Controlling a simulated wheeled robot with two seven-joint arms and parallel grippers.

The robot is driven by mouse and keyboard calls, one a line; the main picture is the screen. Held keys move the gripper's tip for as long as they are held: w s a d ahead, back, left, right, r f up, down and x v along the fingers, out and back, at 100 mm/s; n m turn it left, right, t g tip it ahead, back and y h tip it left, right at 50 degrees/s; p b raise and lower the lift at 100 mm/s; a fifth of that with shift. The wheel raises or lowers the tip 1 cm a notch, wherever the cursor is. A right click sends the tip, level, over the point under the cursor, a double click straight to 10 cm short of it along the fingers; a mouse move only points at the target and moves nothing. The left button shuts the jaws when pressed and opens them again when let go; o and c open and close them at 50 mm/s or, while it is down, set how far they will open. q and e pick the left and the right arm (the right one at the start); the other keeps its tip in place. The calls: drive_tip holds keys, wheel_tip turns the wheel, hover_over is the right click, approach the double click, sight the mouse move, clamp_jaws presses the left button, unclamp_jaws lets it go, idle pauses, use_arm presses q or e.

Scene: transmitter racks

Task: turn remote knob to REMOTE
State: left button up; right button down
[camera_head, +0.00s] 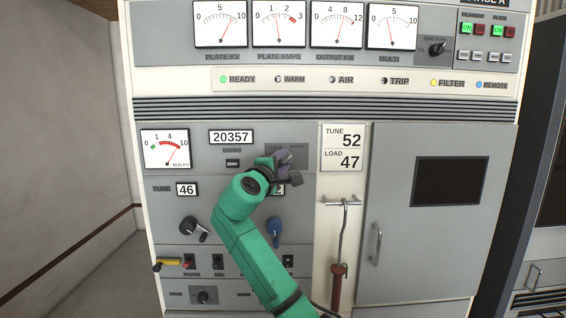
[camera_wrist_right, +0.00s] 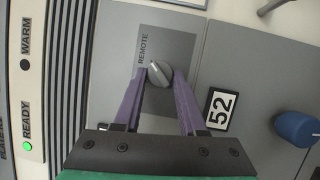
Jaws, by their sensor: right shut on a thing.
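The remote knob (camera_wrist_right: 159,74) is a small grey knob on a darker grey plate (camera_wrist_right: 180,50), with the word REMOTE printed beside it. The purple fingers of my right gripper (camera_wrist_right: 158,79) are shut on the knob, one on each side. The knob's ridge looks slanted in the right wrist view; which mark it points at is hard to tell. In the head view my right gripper (camera_head: 285,160) is at the same plate, and my green wrist hides most of the knob. My left gripper is in neither view.
A blue knob (camera_head: 275,230) and a black crank knob (camera_head: 193,229) stick out below. A hooked rod with a red-brown handle (camera_head: 337,285) hangs to the right, beside a cabinet door handle (camera_head: 376,242). The REMOTE lamp (camera_head: 479,85) looks blue, and READY (camera_head: 223,79) is green.

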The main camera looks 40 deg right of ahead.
drive_tip(key=shift+c, duration=2.4)
unclamp_jaws()
drive_tip(key=b+v, duration=0.4)
drive_tip(key=v, duration=1)
drive_tip(key=shift+s+a+b, duration=0.2)
drive_tip(key=shift+a+b, duration=0.05)
drive_tip(key=shift+b, duration=0.1)
